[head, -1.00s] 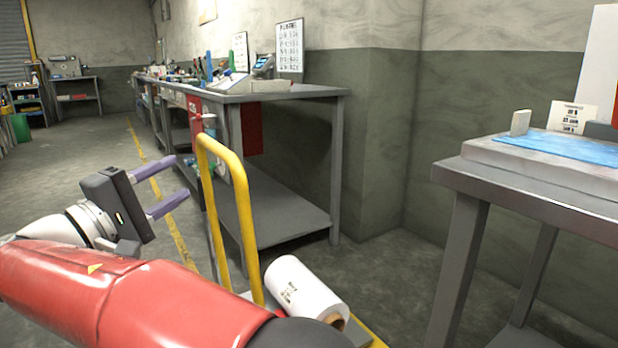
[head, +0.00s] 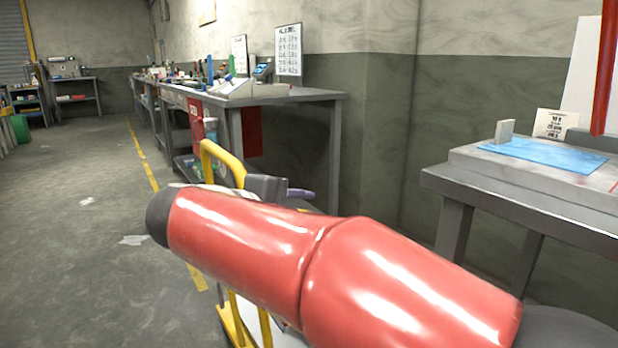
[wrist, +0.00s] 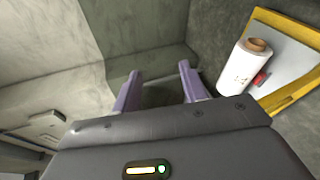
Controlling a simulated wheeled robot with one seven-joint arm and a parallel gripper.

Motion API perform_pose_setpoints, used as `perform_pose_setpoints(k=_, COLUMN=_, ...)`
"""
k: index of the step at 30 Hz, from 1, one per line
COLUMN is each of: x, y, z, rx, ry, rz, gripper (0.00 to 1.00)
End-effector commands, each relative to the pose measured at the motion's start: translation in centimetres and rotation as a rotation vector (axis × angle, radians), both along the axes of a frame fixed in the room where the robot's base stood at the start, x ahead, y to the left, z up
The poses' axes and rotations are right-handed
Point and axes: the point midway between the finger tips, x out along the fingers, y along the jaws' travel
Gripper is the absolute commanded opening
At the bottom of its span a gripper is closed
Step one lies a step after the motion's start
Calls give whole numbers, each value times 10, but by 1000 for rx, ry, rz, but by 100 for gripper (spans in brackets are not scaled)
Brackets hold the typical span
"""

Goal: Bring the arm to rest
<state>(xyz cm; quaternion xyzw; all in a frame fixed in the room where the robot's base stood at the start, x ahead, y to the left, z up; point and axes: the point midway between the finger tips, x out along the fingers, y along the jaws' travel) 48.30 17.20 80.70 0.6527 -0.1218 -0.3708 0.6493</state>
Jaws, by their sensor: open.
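My gripper (wrist: 157,88) shows in the wrist view with its two purple fingers apart and nothing between them. In the head view my red arm crosses the lower middle and hides most of the gripper; one purple finger (head: 300,193) shows just beyond the arm, in front of the long workbench. The gripper is in the air near the yellow-framed cart (head: 222,158), touching nothing that I can see.
A white roll (wrist: 244,62) lies on the cart, which has a yellow edge (wrist: 285,27). A grey table (head: 470,178) with a blue sheet (head: 548,154) stands at the right. A long workbench (head: 290,94) runs along the wall. The floor (head: 70,220) at left is open.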

Motion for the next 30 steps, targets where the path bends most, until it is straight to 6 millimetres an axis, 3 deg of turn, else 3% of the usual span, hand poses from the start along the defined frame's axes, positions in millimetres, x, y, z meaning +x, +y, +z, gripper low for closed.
perform_pose_setpoints(k=1, x=-9, y=-38, z=-2, rx=70, ry=47, rz=-44, gripper=43)
perform_pose_setpoints(k=3, x=-29, y=-83, z=-18, rx=201, ry=121, rz=-102, gripper=43)
perform_pose_setpoints(k=6, x=-70, y=-134, z=-47, rx=428, ry=199, rz=-190, gripper=43)
perform_pose_setpoints(k=9, x=-116, y=-164, z=-76, rx=677, ry=223, rz=-282, gripper=43)
perform_pose_setpoints(k=13, x=-166, y=-177, z=-104, rx=985, ry=179, rz=-386, gripper=43)
perform_pose_setpoints(k=18, x=-198, y=-175, z=-125, rx=1258, ry=81, rz=-474, gripper=43)
perform_pose_setpoints(k=22, x=-206, y=-172, z=-131, rx=1345, ry=39, rz=-498, gripper=43)
perform_pose_setpoints(k=30, x=-206, y=-172, z=-133, rx=1355, ry=36, rz=-502, gripper=43)
